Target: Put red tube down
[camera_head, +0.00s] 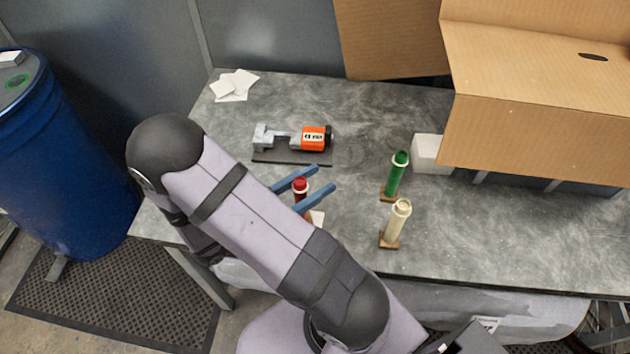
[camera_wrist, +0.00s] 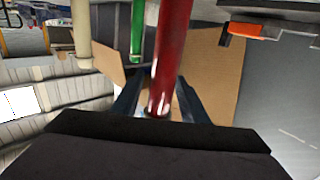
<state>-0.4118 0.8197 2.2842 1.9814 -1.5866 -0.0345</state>
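The red tube (camera_head: 300,186) stands upright near the front of the grey table, its lower part hidden by my arm. In the wrist view the red tube (camera_wrist: 172,50) is close up and rises out of the top edge. My gripper (camera_head: 326,178) has its two blue fingers on either side of the red tube. In the wrist view my gripper (camera_wrist: 160,85) looks open, with a visible gap between the left finger and the tube. Contact on the right side is hard to tell. The tube's base is hidden.
A green tube (camera_head: 395,175) and a cream tube (camera_head: 397,223) stand to the right on small brown bases. An orange-and-grey tool (camera_head: 313,138) lies on a dark mat behind. A white box (camera_head: 431,154) and a large cardboard box (camera_head: 540,105) are at the right. White papers (camera_head: 234,84) lie back left.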

